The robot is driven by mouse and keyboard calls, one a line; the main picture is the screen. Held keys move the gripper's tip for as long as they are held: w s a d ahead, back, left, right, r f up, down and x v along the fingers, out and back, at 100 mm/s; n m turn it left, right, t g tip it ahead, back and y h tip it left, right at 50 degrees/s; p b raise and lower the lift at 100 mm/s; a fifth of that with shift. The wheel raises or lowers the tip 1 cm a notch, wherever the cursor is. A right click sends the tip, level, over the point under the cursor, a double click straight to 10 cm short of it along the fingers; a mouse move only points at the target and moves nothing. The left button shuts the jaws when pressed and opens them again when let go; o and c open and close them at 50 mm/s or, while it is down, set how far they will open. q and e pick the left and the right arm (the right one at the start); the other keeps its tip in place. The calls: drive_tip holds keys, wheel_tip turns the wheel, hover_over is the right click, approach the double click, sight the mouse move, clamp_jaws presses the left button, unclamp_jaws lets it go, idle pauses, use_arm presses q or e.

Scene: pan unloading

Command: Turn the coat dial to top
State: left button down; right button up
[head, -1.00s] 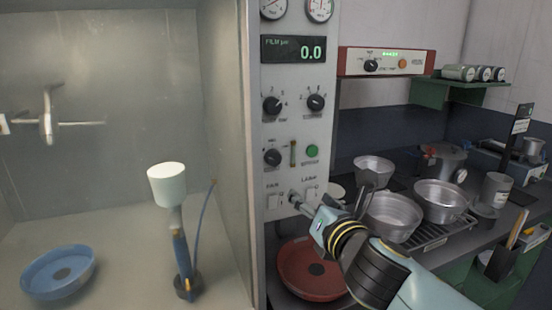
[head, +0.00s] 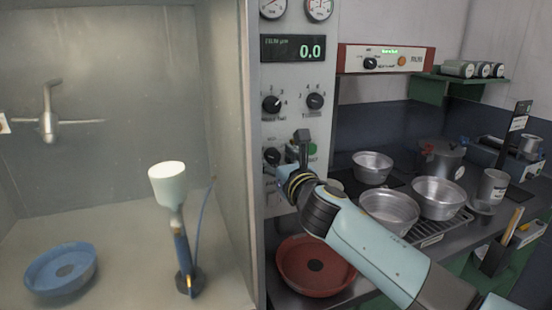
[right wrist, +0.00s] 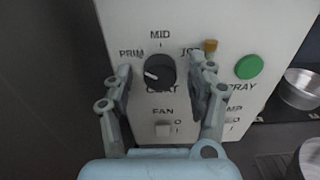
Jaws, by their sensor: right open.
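The coat dial (right wrist: 160,72) is a round black knob on the white panel, with PRIM at its left, MID above and a partly hidden label at its right. Its white pointer mark faces left, toward PRIM. In the head view the dial (head: 271,156) is partly beside my right gripper (head: 294,156). In the right wrist view the right gripper (right wrist: 161,76) is open, one finger on each side of the dial, with gaps between fingers and knob. The COAT label is partly covered by the knob. My left gripper is not in view.
A green spray button (right wrist: 249,67) and a brass-coloured part (right wrist: 210,46) lie right of the dial. The fan switch (right wrist: 163,130) is below. Two more knobs (head: 271,104) (head: 315,101) sit above. Pans (head: 389,211) and a red pan (head: 314,268) stand to the right and below.

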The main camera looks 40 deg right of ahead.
drive_tip(key=c, duration=1.1)
